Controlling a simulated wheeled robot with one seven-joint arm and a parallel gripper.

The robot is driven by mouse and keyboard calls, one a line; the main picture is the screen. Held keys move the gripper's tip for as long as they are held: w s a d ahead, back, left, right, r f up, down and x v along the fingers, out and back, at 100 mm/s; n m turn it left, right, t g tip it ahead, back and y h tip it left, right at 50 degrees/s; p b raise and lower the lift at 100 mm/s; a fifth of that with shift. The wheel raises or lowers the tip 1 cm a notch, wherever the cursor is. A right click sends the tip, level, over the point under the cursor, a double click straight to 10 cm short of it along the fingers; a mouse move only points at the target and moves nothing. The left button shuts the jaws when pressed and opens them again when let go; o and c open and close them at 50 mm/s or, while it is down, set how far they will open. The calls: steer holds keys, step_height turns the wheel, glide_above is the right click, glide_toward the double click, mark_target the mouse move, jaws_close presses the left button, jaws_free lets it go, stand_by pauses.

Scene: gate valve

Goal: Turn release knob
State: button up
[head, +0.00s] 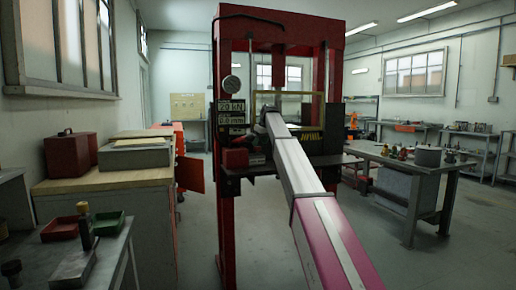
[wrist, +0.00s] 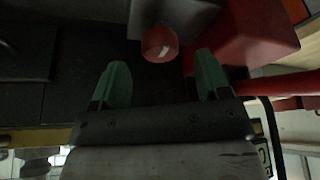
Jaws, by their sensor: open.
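A round red knob (wrist: 160,44) with a pale mark on its face shows near the top middle of the wrist view. It sits at the end of a grey block (wrist: 185,15). My gripper (wrist: 162,66) is open, with its two green fingers apart. The knob lies just beyond the fingertips, roughly between them in the picture, and I see no contact. In the head view my arm reaches to the red press frame (head: 226,210) and hides the knob and my fingers.
A red block (wrist: 262,35) stands right of the knob. The press carries a round gauge (head: 231,84) and a display panel (head: 231,111). A wooden-topped cabinet (head: 105,182) stands left of the press, and a metal workbench (head: 420,172) stands to the right.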

mark_target(257, 150)
steer(key=shift+x, duration=1.75)
steer(key=c, duration=0.9)
steer(key=shift+c, duration=0.2)
